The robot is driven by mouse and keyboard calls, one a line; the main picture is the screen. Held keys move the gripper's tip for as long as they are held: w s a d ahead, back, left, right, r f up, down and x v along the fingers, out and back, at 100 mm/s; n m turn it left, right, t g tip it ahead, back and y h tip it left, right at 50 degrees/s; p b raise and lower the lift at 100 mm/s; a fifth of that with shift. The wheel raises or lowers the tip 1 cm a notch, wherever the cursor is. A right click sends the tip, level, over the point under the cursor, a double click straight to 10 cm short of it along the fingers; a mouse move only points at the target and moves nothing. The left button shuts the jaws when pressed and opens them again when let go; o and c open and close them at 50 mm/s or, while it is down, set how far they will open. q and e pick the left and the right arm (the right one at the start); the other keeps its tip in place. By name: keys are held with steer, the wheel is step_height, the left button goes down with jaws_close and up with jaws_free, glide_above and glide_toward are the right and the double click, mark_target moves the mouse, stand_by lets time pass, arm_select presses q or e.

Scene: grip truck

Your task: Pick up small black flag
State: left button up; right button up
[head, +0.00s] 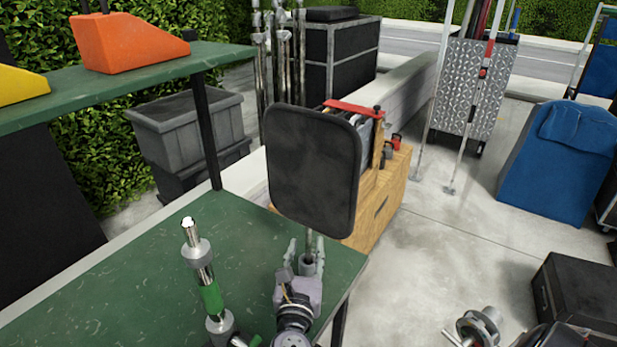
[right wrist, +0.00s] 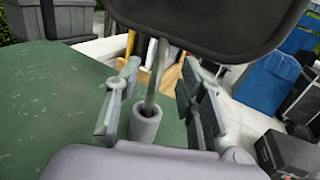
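The small black flag (head: 313,170) is a dark rounded panel on a thin metal rod. It stands upright over the front corner of the green table (head: 120,285). In the right wrist view the flag (right wrist: 215,22) fills the top, and its rod runs down into a grey hollow cylinder (right wrist: 146,122). My right gripper (head: 305,256) is below the panel. In the right wrist view my right gripper (right wrist: 160,92) is open, its fingers on either side of the rod with gaps showing. My left gripper is not in view.
A metal post with a green band (head: 211,297) stands left of my right gripper. A green shelf (head: 150,80) holds an orange wedge (head: 125,42) and a yellow one (head: 20,85). A wooden box (head: 385,205) sits behind the flag.

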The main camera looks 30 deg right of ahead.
mark_target(308, 238)
steer(key=p+x, duration=0.1)
steer(key=x, duration=0.4)
steer(key=shift+w+d+f, duration=0.15)
steer(key=shift+d+f, duration=0.05)
steer(key=shift+c, duration=0.5)
jaws_close()
